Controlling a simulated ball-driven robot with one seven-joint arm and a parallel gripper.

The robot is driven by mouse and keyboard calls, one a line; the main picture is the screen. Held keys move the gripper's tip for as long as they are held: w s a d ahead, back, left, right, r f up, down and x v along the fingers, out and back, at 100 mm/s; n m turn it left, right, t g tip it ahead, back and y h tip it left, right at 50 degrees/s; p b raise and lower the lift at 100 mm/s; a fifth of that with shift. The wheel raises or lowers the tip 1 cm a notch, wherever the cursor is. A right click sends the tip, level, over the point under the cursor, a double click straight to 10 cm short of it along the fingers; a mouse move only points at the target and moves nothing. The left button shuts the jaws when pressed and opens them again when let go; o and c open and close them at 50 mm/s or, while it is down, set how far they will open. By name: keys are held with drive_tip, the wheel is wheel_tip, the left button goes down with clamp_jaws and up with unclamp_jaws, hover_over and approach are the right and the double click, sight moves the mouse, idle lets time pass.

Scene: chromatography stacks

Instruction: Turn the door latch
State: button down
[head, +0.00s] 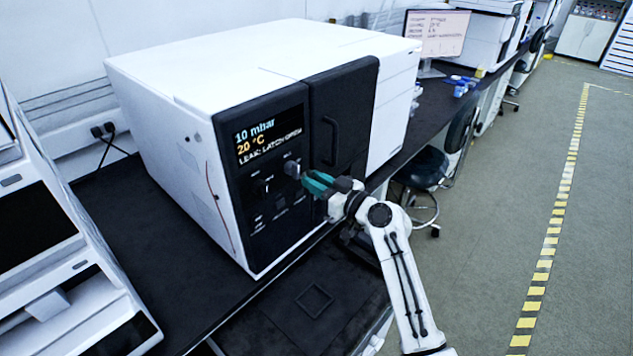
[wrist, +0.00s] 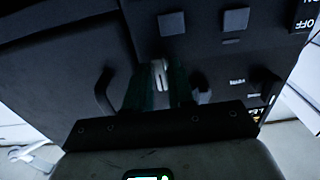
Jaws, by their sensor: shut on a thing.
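The white instrument (head: 210,75) with a black front stands on the dark bench. Its display (head: 268,137) reads 10 mbar, 20 °C and "LEAK: LATCH OPEN". The black door (head: 345,110) with a curved handle (head: 331,142) looks closed, right of the display. My gripper (head: 302,178), with teal fingers, reaches the front panel just below the display's right end, at the door's left edge. It is shut on the door latch, a small light piece between the fingers in the wrist view (wrist: 160,75). The fingers hide much of the latch in the head view.
Another white instrument (head: 60,250) stands at the left. A monitor (head: 437,33) and small blue items are farther along the bench. A dark stool (head: 422,168) stands right of the instrument. The grey floor at the right is clear.

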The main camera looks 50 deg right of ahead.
drive_tip(key=shift+m, duration=0.3)
drive_tip(key=m+p, duration=0.1)
drive_tip(key=m, duration=0.4)
drive_tip(key=m+p, duration=0.1)
drive_tip(key=m, duration=0.5)
drive_tip(key=m+p, duration=0.1)
drive_tip(key=m, duration=0.5)
drive_tip(key=shift+d+f, duration=0.2)
drive_tip(key=shift+d, duration=0.05)
drive_tip(key=shift+m, duration=0.3)
drive_tip(key=c, duration=1.2)
unclamp_jaws()
drive_tip(key=shift+o, duration=0.2)
drive_tip(key=shift+s, duration=0.1)
drive_tip(key=s+b, duration=0.2)
drive_tip(key=s, duration=0.8)
drive_tip(key=shift+s+d, duration=0.2)
drive_tip(key=shift+s, duration=0.15)
